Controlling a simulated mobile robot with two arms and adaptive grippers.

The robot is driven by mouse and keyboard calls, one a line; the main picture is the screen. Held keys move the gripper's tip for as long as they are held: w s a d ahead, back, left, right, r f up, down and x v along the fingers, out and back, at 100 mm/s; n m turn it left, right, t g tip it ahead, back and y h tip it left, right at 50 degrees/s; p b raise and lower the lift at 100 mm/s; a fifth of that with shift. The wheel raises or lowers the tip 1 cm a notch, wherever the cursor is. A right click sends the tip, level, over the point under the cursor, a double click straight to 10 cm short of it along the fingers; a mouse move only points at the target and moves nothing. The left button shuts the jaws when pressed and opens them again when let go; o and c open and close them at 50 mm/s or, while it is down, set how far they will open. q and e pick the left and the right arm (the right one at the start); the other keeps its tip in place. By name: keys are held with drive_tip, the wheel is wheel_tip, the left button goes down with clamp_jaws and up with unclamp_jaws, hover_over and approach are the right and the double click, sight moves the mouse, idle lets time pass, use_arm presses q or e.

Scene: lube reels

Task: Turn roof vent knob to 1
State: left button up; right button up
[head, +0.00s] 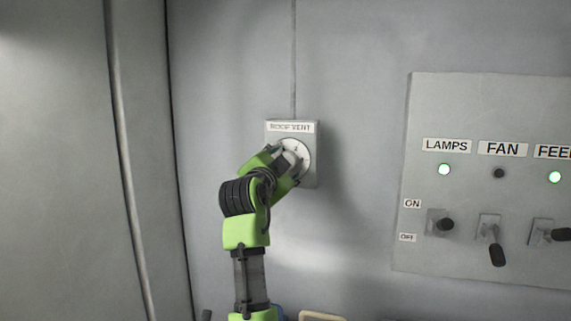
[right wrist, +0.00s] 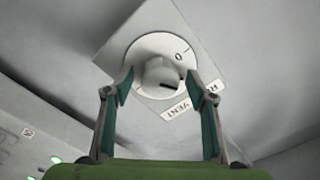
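The roof vent knob (head: 291,160) is a round pale knob on a white dial (head: 303,150), on a grey box labelled ROOF VENT on the wall. My right gripper (head: 280,163) is at the box and partly hides the knob and dial in the head view. In the right wrist view the knob (right wrist: 160,76) lies between the two fingers of my right gripper (right wrist: 164,88), with a gap visible on each side. The fingers are open. A 0 shows on the dial, and a short dark mark shows on the knob. My left gripper is not in view.
A switch panel (head: 480,180) to the right has labels LAMPS, FAN and FEE…, with lamps and toggle switches. The LAMPS and FEE… lamps glow green; the FAN lamp is dark. A conduit (head: 294,60) runs up from the box. The wall between box and panel is bare.

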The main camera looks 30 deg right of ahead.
drive_tip(key=v, duration=0.7)
drive_tip(key=shift+s+a, duration=0.15)
drive_tip(key=shift+s, duration=0.05)
idle(0.3)
